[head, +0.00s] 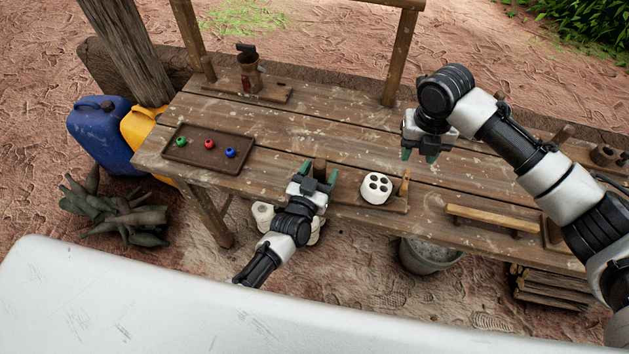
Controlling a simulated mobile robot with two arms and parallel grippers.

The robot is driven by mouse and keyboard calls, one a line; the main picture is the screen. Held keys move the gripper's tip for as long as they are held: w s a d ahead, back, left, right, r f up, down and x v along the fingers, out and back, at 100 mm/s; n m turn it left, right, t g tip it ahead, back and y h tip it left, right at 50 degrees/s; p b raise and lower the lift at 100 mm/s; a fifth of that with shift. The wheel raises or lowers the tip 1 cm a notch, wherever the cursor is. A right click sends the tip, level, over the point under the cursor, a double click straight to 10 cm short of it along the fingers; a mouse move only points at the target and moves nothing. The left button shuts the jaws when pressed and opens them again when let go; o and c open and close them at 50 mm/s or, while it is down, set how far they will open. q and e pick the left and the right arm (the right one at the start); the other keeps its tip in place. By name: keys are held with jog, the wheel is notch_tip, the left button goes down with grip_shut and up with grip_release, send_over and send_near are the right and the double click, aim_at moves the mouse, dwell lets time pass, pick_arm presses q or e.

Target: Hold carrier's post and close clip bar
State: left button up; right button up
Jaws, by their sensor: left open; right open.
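A wooden carrier (397,206) lies near the front edge of the workbench. A short wooden post (319,167) rises at its left end, and a white round piece with several dark holes (376,187) sits on it. A thin upright wooden piece (404,186) at its right end may be the clip bar, standing raised; I cannot tell for sure. My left gripper (319,175) is open, its green fingers on either side of the post; contact is unclear. My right gripper (419,156) is open and empty, pointing down above the bench, behind and right of the white piece.
A brown tray (185,160) with green, red and blue small pieces lies at the left. A wooden stand with a cup (250,75) is at the back. A low wooden rail (490,219) stands right of the carrier. The bench's middle (290,130) is clear.

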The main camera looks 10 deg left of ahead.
pick_arm(q)
jog(key=shift+w, duration=0.1)
jog(key=c, duration=1.1)
